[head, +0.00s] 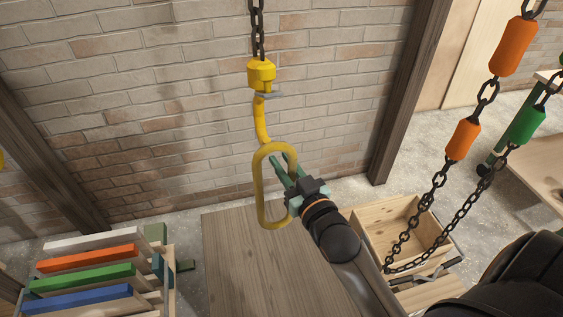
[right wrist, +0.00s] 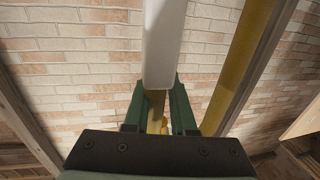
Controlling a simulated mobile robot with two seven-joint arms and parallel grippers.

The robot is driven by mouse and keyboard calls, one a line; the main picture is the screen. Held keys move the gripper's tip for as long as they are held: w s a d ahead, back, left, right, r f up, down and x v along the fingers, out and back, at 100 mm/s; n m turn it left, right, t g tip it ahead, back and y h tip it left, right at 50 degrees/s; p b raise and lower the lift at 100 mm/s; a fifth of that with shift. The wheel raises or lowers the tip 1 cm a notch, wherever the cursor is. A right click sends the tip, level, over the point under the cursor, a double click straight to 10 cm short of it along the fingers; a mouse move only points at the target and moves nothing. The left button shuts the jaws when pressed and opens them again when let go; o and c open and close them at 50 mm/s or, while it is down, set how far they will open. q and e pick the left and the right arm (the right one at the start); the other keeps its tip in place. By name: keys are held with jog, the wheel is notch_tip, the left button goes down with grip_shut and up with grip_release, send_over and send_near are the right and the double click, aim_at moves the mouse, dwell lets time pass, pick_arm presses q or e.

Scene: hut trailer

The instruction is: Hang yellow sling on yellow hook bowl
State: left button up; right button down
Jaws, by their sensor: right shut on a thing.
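The yellow hook (head: 262,118) hangs under a yellow block (head: 261,75) on a dark chain, in front of the brick wall. The yellow sling (head: 260,185) is a long oval ring, held upright just below the hook. Its top overlaps the hook's lower end in the head view; I cannot tell whether they touch. My right gripper (head: 283,170), with green fingers, is shut on one long side of the sling. In the right wrist view, the fingers (right wrist: 157,108) close around a yellow bar, and the sling's other side (right wrist: 243,60) runs at right. My left gripper is not in view.
A wooden table top (head: 240,255) lies below, mostly bare. A rack of coloured bars (head: 85,275) stands at lower left. A wooden crate (head: 385,220) is at lower right. Chains with orange (head: 512,45) and green (head: 528,125) blocks hang at right. A wooden post (head: 405,100) stands behind.

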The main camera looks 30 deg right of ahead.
pick_arm(q)
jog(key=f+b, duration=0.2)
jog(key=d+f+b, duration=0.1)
jog(key=b, duration=0.1)
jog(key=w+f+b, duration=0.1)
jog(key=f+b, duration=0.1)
jog(key=b, duration=0.1)
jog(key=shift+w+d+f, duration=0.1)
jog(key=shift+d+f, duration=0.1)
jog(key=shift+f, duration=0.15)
pick_arm(e)
jog(key=w+d+f, duration=0.2)
jog(key=w+f, duration=0.3)
jog(key=w, duration=0.5)
jog(key=shift+w+d+f, duration=0.15)
jog(key=shift+w+d, duration=0.2)
